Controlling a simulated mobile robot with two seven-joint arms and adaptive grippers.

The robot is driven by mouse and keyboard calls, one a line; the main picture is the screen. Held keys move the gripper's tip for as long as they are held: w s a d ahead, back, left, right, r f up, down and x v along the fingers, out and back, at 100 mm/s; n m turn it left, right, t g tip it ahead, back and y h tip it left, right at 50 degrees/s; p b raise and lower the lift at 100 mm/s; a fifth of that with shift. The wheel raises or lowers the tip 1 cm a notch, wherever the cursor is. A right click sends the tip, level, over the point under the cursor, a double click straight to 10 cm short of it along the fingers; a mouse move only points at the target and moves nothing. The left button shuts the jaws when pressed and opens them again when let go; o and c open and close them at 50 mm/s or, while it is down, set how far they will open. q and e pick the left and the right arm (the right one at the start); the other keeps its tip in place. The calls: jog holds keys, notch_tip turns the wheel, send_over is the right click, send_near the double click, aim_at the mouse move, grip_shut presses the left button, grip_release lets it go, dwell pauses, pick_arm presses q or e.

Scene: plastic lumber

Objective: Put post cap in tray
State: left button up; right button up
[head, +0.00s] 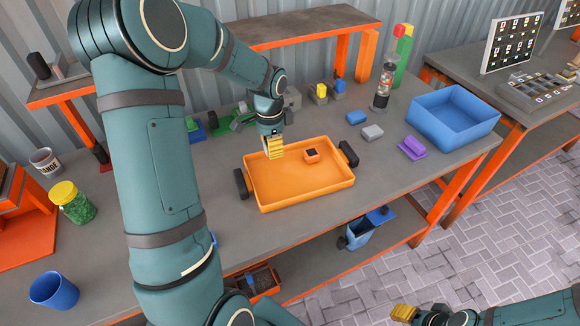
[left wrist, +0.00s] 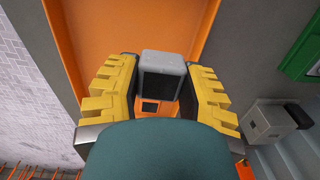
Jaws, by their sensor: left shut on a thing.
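The orange tray (head: 300,199) with dark handles sits on the workbench in the head view; its floor also shows in the left wrist view (left wrist: 117,25). My left gripper (head: 273,150) is over the tray's back left part. In the left wrist view its yellow fingers (left wrist: 160,85) are shut on a grey, hollow, square post cap (left wrist: 161,62). The fingers hide that cap in the head view. A small orange cap (head: 311,155) with a dark opening lies in the tray, right of the gripper. My right gripper (head: 404,313) is at the bottom edge, away from the bench; its jaws are unclear.
A blue bin (head: 453,118) stands at the bench's right end. Blue, grey (head: 372,132) and purple (head: 413,148) pieces lie right of the tray. A green-filled jar (head: 73,202) is at left.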

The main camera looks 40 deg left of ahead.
aim_at(273, 169)
pick_arm(q)
notch_tip(273, 169, down, 3)
jog(key=shift+a+f, duration=0.1)
jog(key=shift+f+b, duration=0.75)
jog(key=shift+f, duration=1.4)
jog(key=shift+r, duration=0.1)
jog(key=o, duration=0.7)
jog(key=shift+o, duration=0.2)
